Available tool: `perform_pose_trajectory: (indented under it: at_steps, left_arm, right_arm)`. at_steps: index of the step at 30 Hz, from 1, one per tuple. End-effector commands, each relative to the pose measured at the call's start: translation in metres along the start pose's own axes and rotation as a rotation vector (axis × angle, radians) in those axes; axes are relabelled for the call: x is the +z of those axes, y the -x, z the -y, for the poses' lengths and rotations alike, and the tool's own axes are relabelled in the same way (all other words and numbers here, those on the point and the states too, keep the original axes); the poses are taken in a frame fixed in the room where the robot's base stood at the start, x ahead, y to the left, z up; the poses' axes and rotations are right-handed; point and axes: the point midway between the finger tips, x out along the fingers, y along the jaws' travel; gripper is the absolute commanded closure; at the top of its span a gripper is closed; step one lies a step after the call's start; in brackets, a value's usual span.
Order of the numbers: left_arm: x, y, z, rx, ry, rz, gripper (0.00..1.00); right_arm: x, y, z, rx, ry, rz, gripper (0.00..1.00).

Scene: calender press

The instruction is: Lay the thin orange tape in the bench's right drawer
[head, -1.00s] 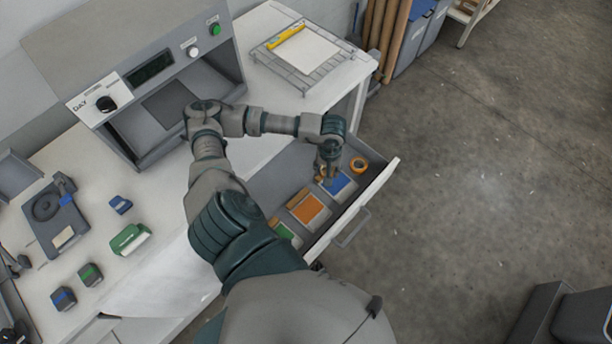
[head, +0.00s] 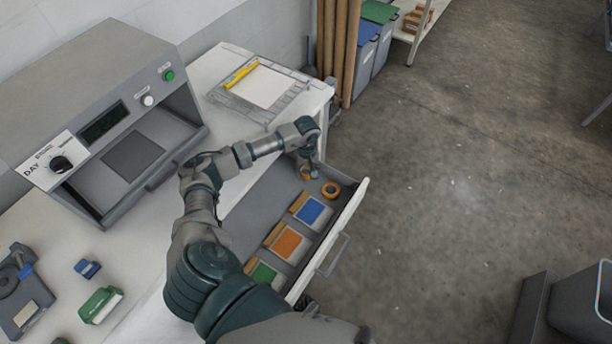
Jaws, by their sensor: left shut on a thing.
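The bench's open drawer (head: 347,215) is pulled out, with its handle on the front. My left gripper (head: 309,173) is low over the drawer's far end, shut on an orange tape (head: 304,174) that is partly hidden by the fingers. Whether that tape touches the drawer floor I cannot tell. A second orange tape roll (head: 331,189) lies flat in the drawer, just right of the gripper. My right gripper is not in view.
Blue (head: 311,211), orange (head: 287,245) and green (head: 263,274) cards lie in a row in the drawer. The press (head: 110,120) stands on the bench behind my arm. A wire rack (head: 228,98) with a white sheet is at the far end.

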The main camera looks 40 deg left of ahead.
Motion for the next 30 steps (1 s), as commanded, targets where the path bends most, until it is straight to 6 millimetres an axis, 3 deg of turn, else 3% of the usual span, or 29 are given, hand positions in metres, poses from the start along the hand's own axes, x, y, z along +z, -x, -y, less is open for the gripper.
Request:
perform_pose_trajectory:
  at_steps: [7,16,17,19,30]
  left_arm:
    - [0.001,-0.032,0.0,-0.001,0.0,0.003,0.69]
    - [-0.001,-0.035,0.001,0.0,-0.001,0.001,0.69]
    - [-0.001,-0.035,0.001,0.0,-0.001,0.001,0.45]
    - [-0.001,-0.035,0.001,0.0,-0.001,0.001,0.28]
    - [0.0,-0.033,0.0,0.0,-0.001,0.001,0.25]
  right_arm:
    - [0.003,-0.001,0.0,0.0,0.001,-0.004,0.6]
    - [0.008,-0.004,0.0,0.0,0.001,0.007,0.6]
    - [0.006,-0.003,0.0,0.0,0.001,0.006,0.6]
    - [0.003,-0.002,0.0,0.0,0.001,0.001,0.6]
    - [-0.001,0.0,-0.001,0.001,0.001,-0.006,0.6]
